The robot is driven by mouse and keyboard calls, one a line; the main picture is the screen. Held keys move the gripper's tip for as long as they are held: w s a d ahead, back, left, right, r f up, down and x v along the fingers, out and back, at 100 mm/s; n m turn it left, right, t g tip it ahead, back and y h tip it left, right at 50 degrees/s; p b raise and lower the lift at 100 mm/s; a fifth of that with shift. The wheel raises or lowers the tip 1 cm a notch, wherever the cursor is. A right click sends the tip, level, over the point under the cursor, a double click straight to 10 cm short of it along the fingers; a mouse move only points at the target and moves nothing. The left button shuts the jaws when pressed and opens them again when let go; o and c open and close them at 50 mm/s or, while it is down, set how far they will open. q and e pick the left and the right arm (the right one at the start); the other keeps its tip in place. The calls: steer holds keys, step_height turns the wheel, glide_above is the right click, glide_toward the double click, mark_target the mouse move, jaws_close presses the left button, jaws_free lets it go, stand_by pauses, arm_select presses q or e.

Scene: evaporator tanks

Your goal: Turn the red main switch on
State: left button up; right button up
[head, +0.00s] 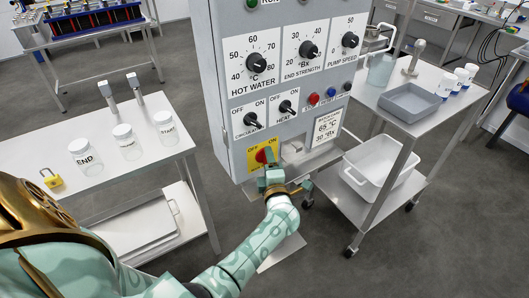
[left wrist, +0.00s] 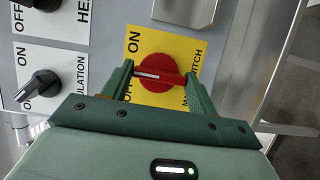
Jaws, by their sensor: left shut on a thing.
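The red main switch (head: 264,156) is a round knob with a bar handle on a yellow plate (head: 253,163), low on the grey control panel. In the left wrist view the knob (left wrist: 160,84) carries a white mark on its handle, pointing about midway between the OFF and ON labels. My left gripper (head: 270,170) is at the switch, its green fingers (left wrist: 160,78) on either side of the handle and shut on it. The fingers partly cover the plate's lettering, including OFF. My right gripper is out of view.
Above the switch sit the circulation knob (head: 252,120) and heat knob (head: 287,107). A table with jars (head: 127,141) and a yellow padlock (head: 52,179) stands left. A trolley with a grey tray (head: 409,102) and white tub (head: 379,168) stands right.

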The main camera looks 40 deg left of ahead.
arm_select(q)
steer(key=shift+d+r+m+g+h+p, duration=0.15)
steer(key=shift+m+g+p, duration=0.4)
steer(key=shift+m+p, duration=0.8)
steer(key=shift+a+f+m+g+h+p, duration=0.15)
steer(key=shift+m+g+p, duration=0.35)
steer(key=shift+m+p, duration=0.85)
steer(key=shift+d+r+m+g+h+p, duration=0.15)
steer(key=shift+m+g+p, duration=0.55)
steer(key=shift+p, duration=1.2)
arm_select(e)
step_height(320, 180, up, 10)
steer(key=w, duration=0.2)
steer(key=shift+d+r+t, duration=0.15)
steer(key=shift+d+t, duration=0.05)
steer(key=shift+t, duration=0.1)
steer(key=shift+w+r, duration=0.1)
arm_select(q)
steer(key=shift+m, duration=0.3)
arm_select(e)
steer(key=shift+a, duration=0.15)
arm_select(q)
steer(key=o, duration=1)
steer(key=shift+c, duration=0.2)
